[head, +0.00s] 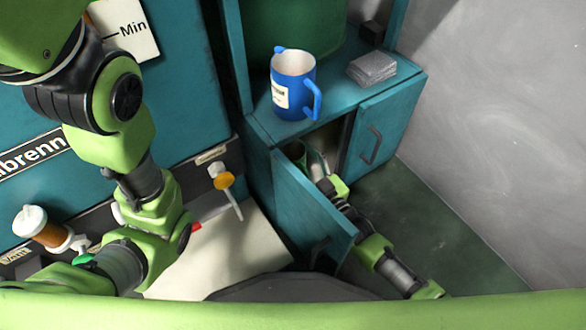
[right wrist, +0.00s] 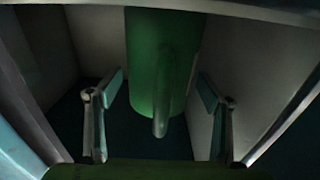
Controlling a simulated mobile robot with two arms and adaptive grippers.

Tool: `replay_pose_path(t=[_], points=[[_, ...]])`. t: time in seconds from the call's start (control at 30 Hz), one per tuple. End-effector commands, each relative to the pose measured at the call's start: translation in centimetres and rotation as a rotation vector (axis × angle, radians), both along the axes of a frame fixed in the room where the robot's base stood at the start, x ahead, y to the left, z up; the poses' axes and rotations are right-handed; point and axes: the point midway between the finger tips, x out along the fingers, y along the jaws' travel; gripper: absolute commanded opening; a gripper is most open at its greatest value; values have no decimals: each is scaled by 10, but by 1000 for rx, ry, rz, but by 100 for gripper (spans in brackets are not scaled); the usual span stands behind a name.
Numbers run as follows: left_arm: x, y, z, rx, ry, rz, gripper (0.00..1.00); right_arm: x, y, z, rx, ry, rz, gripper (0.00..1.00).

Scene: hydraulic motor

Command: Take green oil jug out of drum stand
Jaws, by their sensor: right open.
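The green oil jug (right wrist: 150,60) stands inside the drum stand (head: 262,185), with its handle (right wrist: 162,115) towards the right wrist camera. In the head view only a small part of the jug (head: 297,151) shows through the open doorway. My right gripper (head: 318,164) reaches into the stand. In the right wrist view my right gripper (right wrist: 161,92) is open, with one finger on each side of the jug and handle; gaps show between the fingers and the jug. My left arm shows at the left of the head view, but its gripper cannot be made out.
The stand's left door (head: 305,215) is swung open beside my right arm; the right door (head: 372,140) is shut. A blue jug (head: 290,85) and a grey stack of pads (head: 372,68) sit on top. Bare floor (head: 430,215) lies at the right.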

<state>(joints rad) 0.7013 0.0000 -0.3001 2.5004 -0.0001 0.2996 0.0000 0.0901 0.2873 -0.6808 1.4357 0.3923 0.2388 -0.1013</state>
Motion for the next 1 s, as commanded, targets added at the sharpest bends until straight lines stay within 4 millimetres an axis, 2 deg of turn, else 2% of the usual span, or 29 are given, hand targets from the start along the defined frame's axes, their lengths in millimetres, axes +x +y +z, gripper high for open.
replay_pose_path(t=[0.2, 0.23, 0.4, 0.77, 1.0], points=[[0, 0, 0, 0, 0, 0, 40, 1, 0, 1, 0, 0, 0, 72], [0, 0, 0, 0, -1, 0, 40, 1, 0, 1, 0, 0, 0, 67], [0, 0, 0, 0, -1, 0, 40, 1, 0, 1, 0, 0, 0, 26], [0, 0, 2, 1, -1, -1, 40, 1, 0, 4, 1, -2, 0, 26], [0, 0, 19, 0, 0, -1, 40, 1, 0, 24, 1, -2, -1, 26]])
